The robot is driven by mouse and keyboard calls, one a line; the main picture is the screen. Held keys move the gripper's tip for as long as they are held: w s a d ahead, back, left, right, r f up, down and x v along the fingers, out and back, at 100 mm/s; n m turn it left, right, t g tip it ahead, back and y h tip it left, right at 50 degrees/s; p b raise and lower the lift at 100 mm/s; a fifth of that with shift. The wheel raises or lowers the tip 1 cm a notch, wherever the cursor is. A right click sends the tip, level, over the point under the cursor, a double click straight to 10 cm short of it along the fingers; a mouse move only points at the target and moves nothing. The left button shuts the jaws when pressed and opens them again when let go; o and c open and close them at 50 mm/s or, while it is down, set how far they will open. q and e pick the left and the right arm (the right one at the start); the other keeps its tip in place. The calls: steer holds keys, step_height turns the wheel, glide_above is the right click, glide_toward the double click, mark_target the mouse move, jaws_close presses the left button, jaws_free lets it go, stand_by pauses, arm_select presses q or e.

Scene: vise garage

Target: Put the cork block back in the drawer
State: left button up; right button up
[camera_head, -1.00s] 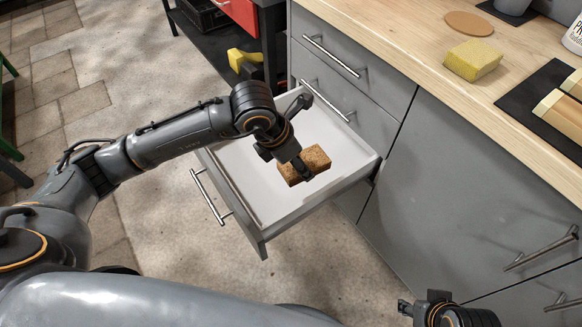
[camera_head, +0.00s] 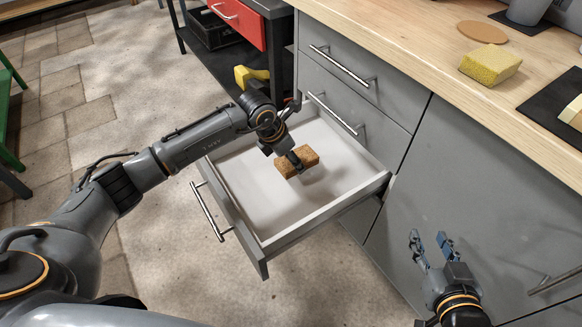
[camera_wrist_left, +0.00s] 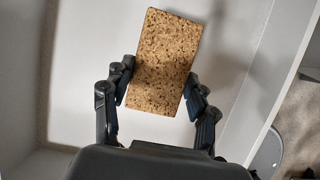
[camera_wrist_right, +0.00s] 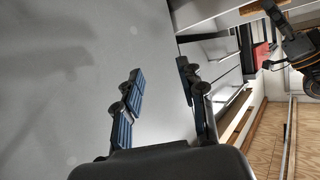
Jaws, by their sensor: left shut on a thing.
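The brown speckled cork block (camera_head: 297,161) is in my left gripper (camera_head: 293,160), inside or just above the open drawer (camera_head: 262,205). In the left wrist view the cork block (camera_wrist_left: 164,62) sits between both fingers of my left gripper (camera_wrist_left: 158,92), which touch its sides. I cannot tell whether the block touches the drawer floor. The drawer is grey outside, pale inside, and otherwise looks empty. My right gripper (camera_head: 432,250) is open and empty in front of the grey cabinet door. Its parted fingers also show in the right wrist view (camera_wrist_right: 160,98).
The wooden worktop (camera_head: 420,45) holds a yellow sponge (camera_head: 490,64), a round cork disc (camera_head: 483,32) and a black mat (camera_head: 555,115). Closed drawers with bar handles (camera_head: 342,67) are above the open one. A black cart with a red drawer (camera_head: 240,22) stands behind.

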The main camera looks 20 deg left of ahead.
mark_target(291, 165)
arm_select(q)
steer(key=shift+w+a+f+b, duration=0.15)
steer(key=shift+f+b, duration=0.2)
steer(key=shift+f, duration=0.6)
steer(key=shift+w+f+b, duration=0.15)
steer(key=shift+f+b, duration=0.15)
steer(key=shift+f, duration=0.6)
arm_select(e)
step_height(291, 165, up, 6)
steer(key=w+a+t+y, duration=0.1)
steer(key=w+t, duration=0.1)
steer(key=t, duration=0.1)
steer(key=shift+a+t, duration=0.25)
steer(key=shift+t, duration=0.15)
steer(key=shift+r, duration=0.1)
arm_select(q)
steer(key=o, duration=1.1)
arm_select(e)
steer(key=shift+w+r, duration=0.1)
steer(key=shift+r, duration=0.05)
